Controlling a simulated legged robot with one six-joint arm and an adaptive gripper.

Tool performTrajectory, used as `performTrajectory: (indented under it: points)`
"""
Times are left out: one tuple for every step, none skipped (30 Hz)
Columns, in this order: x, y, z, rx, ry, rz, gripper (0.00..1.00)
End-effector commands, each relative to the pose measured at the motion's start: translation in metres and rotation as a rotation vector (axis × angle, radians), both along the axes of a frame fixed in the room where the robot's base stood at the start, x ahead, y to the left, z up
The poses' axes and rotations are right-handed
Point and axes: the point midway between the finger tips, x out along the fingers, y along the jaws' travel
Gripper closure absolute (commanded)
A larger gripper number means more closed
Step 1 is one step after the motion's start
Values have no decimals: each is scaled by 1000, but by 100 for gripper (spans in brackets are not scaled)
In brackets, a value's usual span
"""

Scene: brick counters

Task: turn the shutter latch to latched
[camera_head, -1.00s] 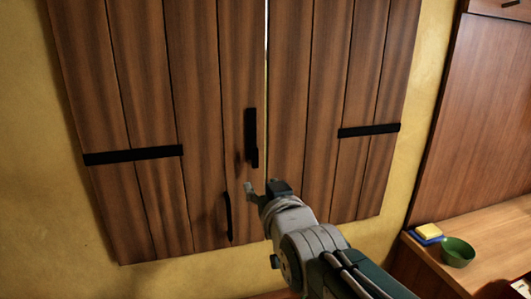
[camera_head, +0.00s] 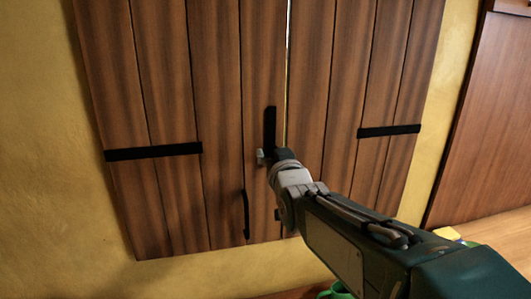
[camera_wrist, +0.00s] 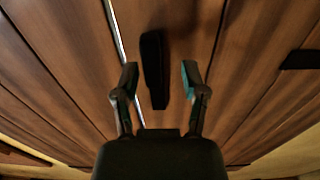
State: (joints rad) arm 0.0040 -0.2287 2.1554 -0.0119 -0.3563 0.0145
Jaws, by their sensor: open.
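The shutter latch (camera_head: 270,125) is a black bar standing upright on the left wooden shutter (camera_head: 220,100), just left of the gap between the two leaves. Its lower end is hidden behind my gripper (camera_head: 271,156) in the head view. The fingers are open, one on each side of the bar, with visible space on both sides. I cannot tell how deep the bar sits between them.
A black handle (camera_head: 246,213) is on the left leaf below the latch. Black hinge straps (camera_head: 153,152) and (camera_head: 389,131) cross the outer sides of the leaves. A wooden counter (camera_head: 505,262) with a yellow block (camera_head: 447,233) is at the lower right.

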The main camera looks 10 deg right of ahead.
Motion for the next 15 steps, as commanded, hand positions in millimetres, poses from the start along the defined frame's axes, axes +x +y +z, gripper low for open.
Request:
performTrajectory:
  points:
    - [5,-1,-1,0,1,-1,44]
    - [6,-1,0,0,1,-1,44]
    - [8,-1,0,0,0,-1,44]
    - [9,-1,0,0,0,-1,44]
    - [9,0,0,0,0,-1,44]
    - [10,0,0,-1,0,-1,44]
    - [10,1,0,-2,0,0,44]
    - [10,1,0,-2,0,0,44]
    - [10,1,0,-2,0,0,44]
    - [10,1,0,-2,0,0,44]
    - [10,1,0,-2,0,0,44]
    - [10,1,0,-2,0,0,44]
    - [10,1,0,-2,0,0,58]
    - [10,1,0,-2,0,0,71]
    - [10,1,0,-2,0,0,89]
